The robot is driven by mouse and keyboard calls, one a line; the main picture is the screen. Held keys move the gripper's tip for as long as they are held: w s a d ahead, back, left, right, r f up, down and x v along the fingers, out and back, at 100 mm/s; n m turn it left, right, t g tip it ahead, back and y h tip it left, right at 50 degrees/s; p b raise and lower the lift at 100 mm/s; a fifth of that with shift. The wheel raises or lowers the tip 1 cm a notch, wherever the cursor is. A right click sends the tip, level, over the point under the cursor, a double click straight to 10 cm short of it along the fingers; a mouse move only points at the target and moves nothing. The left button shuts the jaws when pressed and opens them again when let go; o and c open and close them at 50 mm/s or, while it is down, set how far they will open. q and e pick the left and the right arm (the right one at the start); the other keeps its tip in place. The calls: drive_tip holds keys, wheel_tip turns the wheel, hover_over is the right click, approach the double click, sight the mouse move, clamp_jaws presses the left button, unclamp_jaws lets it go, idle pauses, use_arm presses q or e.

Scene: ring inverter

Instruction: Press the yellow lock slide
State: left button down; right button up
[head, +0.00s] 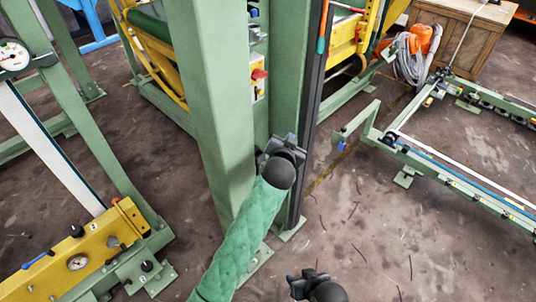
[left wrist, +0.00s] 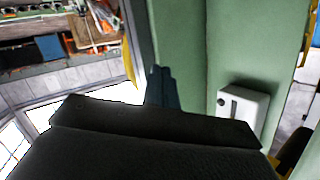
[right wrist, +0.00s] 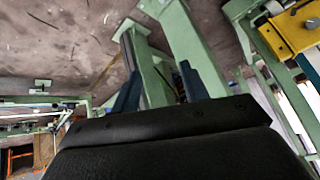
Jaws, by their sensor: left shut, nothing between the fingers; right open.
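I cannot single out a yellow lock slide in any view. My left gripper (head: 279,142) is in front of the green column (head: 205,90) in the head view, below a small yellow switch box (head: 258,90) with a red knob. In the left wrist view its fingers (left wrist: 158,84) are together with nothing between them, beside a green post face. Whether they touch the post, I cannot tell. My right gripper (head: 300,280) is low at the bottom of the head view. In the right wrist view its fingers (right wrist: 160,90) are apart and empty, with green posts beyond.
A yellow panel (head: 60,262) with a gauge and knobs stands lower left. A green frame with rails (head: 450,170) lies right. A wooden crate (head: 462,40) and grey hose (head: 412,58) are behind. A pale box (left wrist: 243,112) shows in the left wrist view. Floor right of the column is clear.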

sight(259, 91)
use_arm(q)
wheel_tip(259, 91, up, 13)
drive_tip(key=s+a+t+y, duration=0.1)
drive_tip(key=t+y, duration=0.4)
drive_tip(key=y, duration=0.4)
drive_tip(key=shift+a+r+n+p, duration=0.15)
drive_tip(key=shift+a+n+p, duration=0.15)
drive_tip(key=shift+p, duration=0.1)
use_arm(e)
drive_tip(key=s+d+r+g+h, duration=0.2)
drive_tip(key=s+d+r+g, duration=0.3)
drive_tip(key=s+r, duration=0.3)
drive_tip(key=shift+d+r, duration=0.2)
drive_tip(key=shift+d, duration=0.1)
use_arm(q)
drive_tip(key=r+p+x, duration=0.1)
drive_tip(key=p+x, duration=0.3)
drive_tip(key=x, duration=0.6)
drive_tip(key=shift+s+a+f+p, duration=0.25)
drive_tip(key=shift+a+f+p, duration=0.15)
drive_tip(key=shift+f, duration=0.2)
drive_tip(key=shift+s+a+f+p, duration=0.3)
drive_tip(key=shift+a+f, duration=0.1)
drive_tip(key=shift+f, duration=0.15)
drive_tip(key=shift+s+a+f+p, duration=0.2)
drive_tip(key=shift+a+f+p, duration=0.2)
drive_tip(key=shift+f, duration=0.2)
use_arm(e)
wheel_tip(259, 91, down, 25)
drive_tip(key=d, duration=0.1)
